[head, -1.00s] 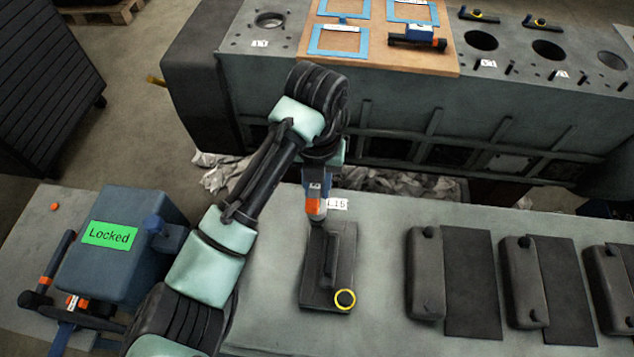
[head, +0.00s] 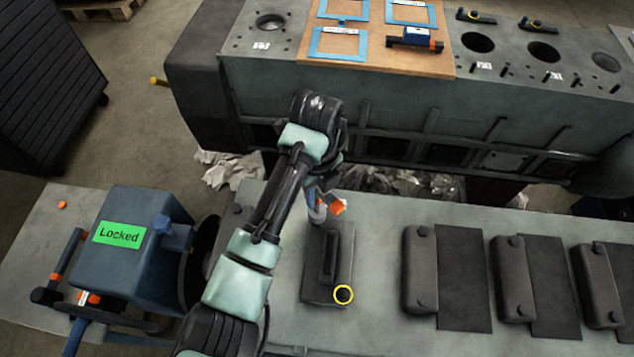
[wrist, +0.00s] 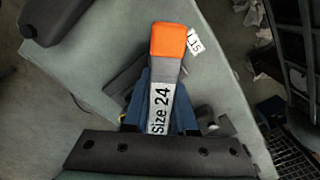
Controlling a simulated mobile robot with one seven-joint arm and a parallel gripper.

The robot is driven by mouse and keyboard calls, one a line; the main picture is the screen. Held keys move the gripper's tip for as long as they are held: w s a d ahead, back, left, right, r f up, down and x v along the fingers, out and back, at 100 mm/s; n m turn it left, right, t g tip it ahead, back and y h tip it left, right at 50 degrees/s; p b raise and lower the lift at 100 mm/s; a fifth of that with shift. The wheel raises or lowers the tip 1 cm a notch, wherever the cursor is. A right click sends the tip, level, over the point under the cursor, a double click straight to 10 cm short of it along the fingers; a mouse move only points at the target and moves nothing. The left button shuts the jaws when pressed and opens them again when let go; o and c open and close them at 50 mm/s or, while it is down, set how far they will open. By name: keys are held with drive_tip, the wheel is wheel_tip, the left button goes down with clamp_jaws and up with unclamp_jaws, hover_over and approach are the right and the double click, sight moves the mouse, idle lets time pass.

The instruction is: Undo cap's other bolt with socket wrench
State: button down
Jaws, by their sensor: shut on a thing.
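The socket wrench (wrist: 161,105) has a grey body, an orange end and a "Size 24" label. My gripper (wrist: 160,118) is shut on it, its blue fingers on both sides in the wrist view. In the head view, the wrench's orange end (head: 338,207) points right, and its grey socket part stands at the far end of the dark cap (head: 329,258). The bolt there is hidden, and I cannot tell whether the socket sits on it. A yellow ring (head: 343,294) marks the cap's near end. My gripper also shows in the head view (head: 320,192).
More caps (head: 420,270) beside dark mats stand in a row to the right on the bench (head: 380,210). A blue box labelled "Locked" (head: 118,236) is at left. The engine block (head: 390,100) lies behind, with crumpled sheets in the gap. An "L15" tag (wrist: 194,42) lies near the wrench.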

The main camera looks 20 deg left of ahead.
drive_tip(key=n+p, duration=0.1)
drive_tip(key=n, duration=0.1)
drive_tip(key=n+p, duration=0.1)
drive_tip(key=n, duration=0.1)
drive_tip(key=n+p, duration=0.1)
drive_tip(key=n, duration=0.1)
drive_tip(key=shift+d+r, duration=0.1)
drive_tip(key=shift+r, duration=0.2)
drive_tip(key=n+p, duration=0.3)
drive_tip(key=n, duration=0.3)
drive_tip(key=n+p, duration=0.2)
drive_tip(key=n, duration=0.4)
drive_tip(key=n+p, duration=0.1)
drive_tip(key=n, duration=0.4)
drive_tip(key=shift+f+n, duration=0.15)
drive_tip(key=shift+n, duration=0.25)
